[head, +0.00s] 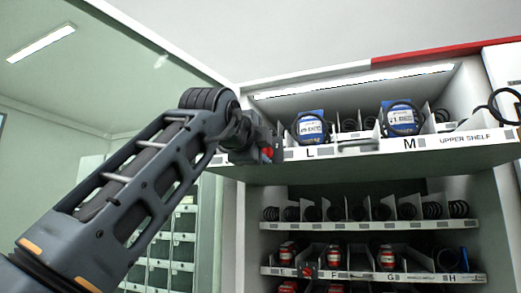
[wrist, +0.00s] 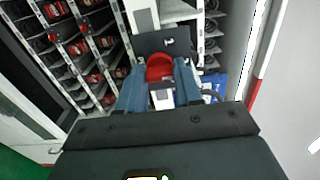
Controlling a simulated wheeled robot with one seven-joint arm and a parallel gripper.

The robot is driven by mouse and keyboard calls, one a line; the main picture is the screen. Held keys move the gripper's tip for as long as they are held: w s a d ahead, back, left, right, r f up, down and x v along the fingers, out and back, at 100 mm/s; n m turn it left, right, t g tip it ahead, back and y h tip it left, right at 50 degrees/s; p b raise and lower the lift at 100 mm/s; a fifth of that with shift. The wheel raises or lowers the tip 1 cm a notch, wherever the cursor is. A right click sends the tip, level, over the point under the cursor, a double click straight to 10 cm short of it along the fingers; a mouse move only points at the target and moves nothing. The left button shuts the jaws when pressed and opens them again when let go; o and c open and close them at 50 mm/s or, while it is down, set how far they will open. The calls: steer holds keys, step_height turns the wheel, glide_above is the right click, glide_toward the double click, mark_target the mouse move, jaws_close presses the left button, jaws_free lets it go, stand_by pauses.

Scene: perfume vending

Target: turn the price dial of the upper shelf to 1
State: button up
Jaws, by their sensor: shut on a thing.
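The upper shelf (head: 465,141) carries a white front strip with the letters L and M. A red dial (head: 267,152) shows at its left end, mostly covered by my gripper (head: 258,147). In the wrist view the red dial (wrist: 160,68) sits between the two blue-grey fingers of my gripper (wrist: 160,80), which are shut on it. A dark plate (wrist: 165,42) with a small white mark lies just beyond the dial. The number the dial points to cannot be read.
Blue-labelled packages (head: 311,127) stand in coils on the upper shelf. Below, a shelf of empty coils (head: 370,225) and a shelf with red items (head: 333,257) have another red dial (head: 307,271). A glass-like wall stands to the left.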

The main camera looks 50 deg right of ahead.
steer(key=shift+n, duration=0.4)
steer(key=n+p, duration=0.3)
steer(key=n, duration=0.8)
stand_by(0.7)
steer(key=o, duration=1)
steer(key=shift+o, duration=0.2)
steer(key=b+v, duration=0.1)
steer(key=v, duration=0.6)
steer(key=shift+s+a+b, duration=0.15)
steer(key=shift+a+b, duration=0.2)
steer(key=shift+b, duration=0.05)
